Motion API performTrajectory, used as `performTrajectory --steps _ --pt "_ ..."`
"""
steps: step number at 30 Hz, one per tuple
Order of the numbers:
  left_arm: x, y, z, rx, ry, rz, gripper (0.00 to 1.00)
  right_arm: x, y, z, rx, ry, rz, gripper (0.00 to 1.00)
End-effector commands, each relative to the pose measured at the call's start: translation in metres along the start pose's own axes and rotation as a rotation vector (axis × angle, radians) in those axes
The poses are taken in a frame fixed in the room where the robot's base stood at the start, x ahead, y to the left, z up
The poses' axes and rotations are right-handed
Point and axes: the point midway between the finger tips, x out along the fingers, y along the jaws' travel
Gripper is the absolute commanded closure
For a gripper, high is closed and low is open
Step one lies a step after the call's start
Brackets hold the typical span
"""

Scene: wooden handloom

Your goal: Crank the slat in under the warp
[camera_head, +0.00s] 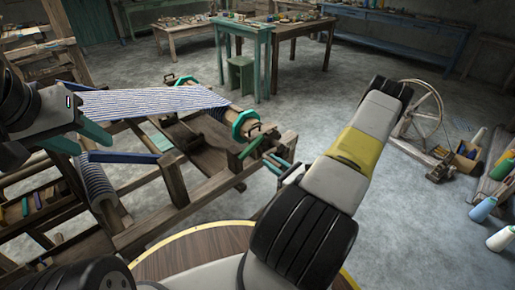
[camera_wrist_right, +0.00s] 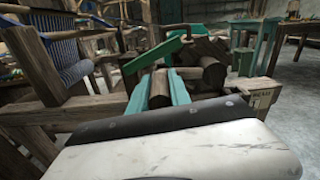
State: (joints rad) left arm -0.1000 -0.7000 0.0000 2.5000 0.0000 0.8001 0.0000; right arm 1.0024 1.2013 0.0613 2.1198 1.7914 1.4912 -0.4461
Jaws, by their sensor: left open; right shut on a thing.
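The blue-and-white striped warp (camera_head: 150,100) stretches across the wooden loom toward a beam with teal end rings (camera_head: 243,124). A green crank arm (camera_head: 250,148) sits at the beam's near end and also shows in the right wrist view (camera_wrist_right: 152,55). My right gripper (camera_head: 281,166) is shut on a wooden crank handle (camera_wrist_right: 160,82), which stands between its teal fingers in the wrist view. My left gripper (camera_head: 80,138) is open at the warp's left edge, its fingers apart. A blue bar (camera_head: 122,157) lies just beside it; I cannot tell if this is the slat.
A roller wound with grey-blue thread (camera_head: 95,182) stands at the loom's near left. Thin loom posts and rails surround both grippers. A teal table (camera_head: 247,30) and small stool stand behind. A spinning wheel (camera_head: 425,115) stands right.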

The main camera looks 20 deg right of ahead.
Motion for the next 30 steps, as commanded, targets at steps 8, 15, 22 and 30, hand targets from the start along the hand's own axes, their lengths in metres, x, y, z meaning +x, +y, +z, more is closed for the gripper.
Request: performTrajectory --steps 8,15,22,30 --pt "0.0 0.0 0.0 0.0 0.0 0.0 0.55 0.0 -0.005 0.013 0.129 -0.002 -0.002 1.0" --pt "0.0 0.0 0.0 0.0 0.0 0.0 0.55 -0.001 -0.009 0.023 0.25 -0.002 -0.003 1.0" --pt "0.0 0.0 0.0 0.0 0.0 0.0 0.55 0.0 -0.014 0.032 0.365 -0.004 -0.002 1.0" --pt "0.0 0.0 0.0 0.0 0.0 0.0 0.55 -0.001 -0.022 0.042 0.499 -0.003 -0.002 1.0"
